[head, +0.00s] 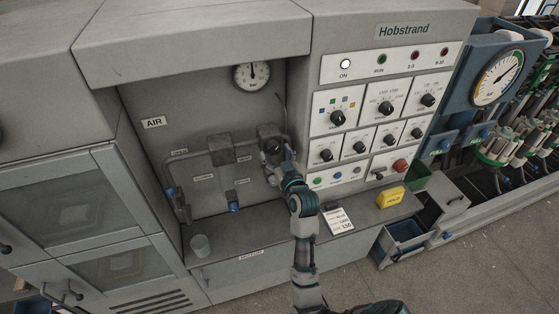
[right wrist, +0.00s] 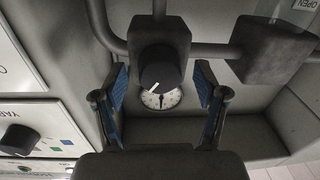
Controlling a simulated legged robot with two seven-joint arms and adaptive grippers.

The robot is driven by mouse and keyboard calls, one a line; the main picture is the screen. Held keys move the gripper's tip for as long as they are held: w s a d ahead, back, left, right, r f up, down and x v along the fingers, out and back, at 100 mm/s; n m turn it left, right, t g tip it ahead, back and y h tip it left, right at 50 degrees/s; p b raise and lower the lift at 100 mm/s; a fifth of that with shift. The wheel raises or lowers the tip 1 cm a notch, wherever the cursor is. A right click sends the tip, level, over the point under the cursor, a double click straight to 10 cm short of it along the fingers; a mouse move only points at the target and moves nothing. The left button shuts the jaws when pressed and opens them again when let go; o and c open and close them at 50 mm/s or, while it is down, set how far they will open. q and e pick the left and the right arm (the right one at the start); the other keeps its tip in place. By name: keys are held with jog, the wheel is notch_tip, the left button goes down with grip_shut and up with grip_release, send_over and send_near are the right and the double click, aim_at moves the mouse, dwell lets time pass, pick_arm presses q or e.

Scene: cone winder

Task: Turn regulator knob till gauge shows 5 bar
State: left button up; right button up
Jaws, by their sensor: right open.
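The regulator knob (right wrist: 160,72) is dark and round with a white mark, on a dark regulator block; in the head view the knob (head: 271,147) sits on the AIR panel. My right gripper (head: 287,154) is at the regulator, partly hiding it. In the right wrist view my right gripper (right wrist: 161,80) is open, its blue-padded fingers on either side of the knob with gaps showing. The white round gauge (head: 252,76) is above the regulator, its dark needle near upright; the numbers are too small to read. In the wrist view the gauge (right wrist: 162,98) is partly hidden by the knob.
Grey pipes (head: 190,155) and a second dark block (head: 221,149) are left of the regulator. The control panel (head: 340,150) with several knobs is close on the right. A cup (head: 200,245), a white card (head: 338,221) and a yellow block (head: 390,197) are on the ledge below.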

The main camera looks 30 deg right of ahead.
jog(key=s+a, duration=0.2)
jog(key=s, duration=0.9)
jog(key=shift+f, duration=0.1)
